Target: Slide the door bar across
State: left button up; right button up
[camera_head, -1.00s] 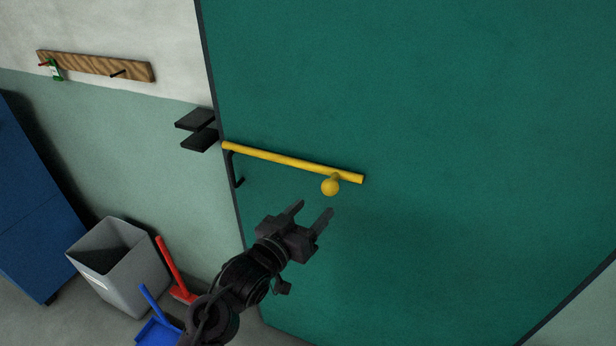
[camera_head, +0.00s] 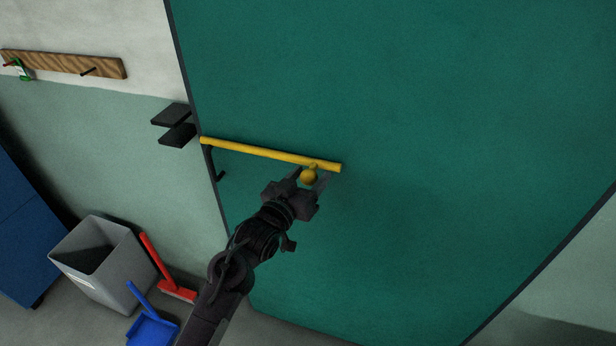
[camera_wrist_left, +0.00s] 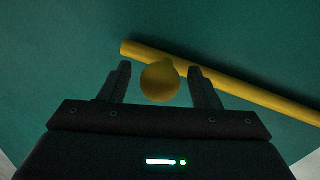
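The yellow door bar (camera_head: 258,151) lies across the green door (camera_head: 420,120), its left end at the door's left edge near the black brackets (camera_head: 176,124) on the wall. A round yellow knob (camera_head: 309,177) stands out near the bar's right end. My left gripper (camera_head: 313,178) is open with its fingers on either side of the knob. In the left wrist view the knob (camera_wrist_left: 160,82) sits between the two fingers, with visible gaps on both sides, and the bar (camera_wrist_left: 225,82) runs behind it. My right gripper is not in view.
A wooden peg rail (camera_head: 62,64) with a green tag hangs on the wall at left. A grey bin (camera_head: 105,262), a red broom (camera_head: 160,270), a blue dustpan (camera_head: 152,328) and a blue cabinet (camera_head: 25,235) stand low at left. The door right of the bar is clear.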

pick_arm(q)
grip_shut()
send_near(268, 156)
jog(key=x, duration=0.5)
jog(key=shift+w+d, duration=0.15)
jog(key=shift+w, duration=0.05)
jog(key=shift+c, duration=2.1)
grip_release()
jog(key=o, duration=0.4)
jog(key=shift+f, duration=0.1)
jog(key=shift+o, duration=0.2)
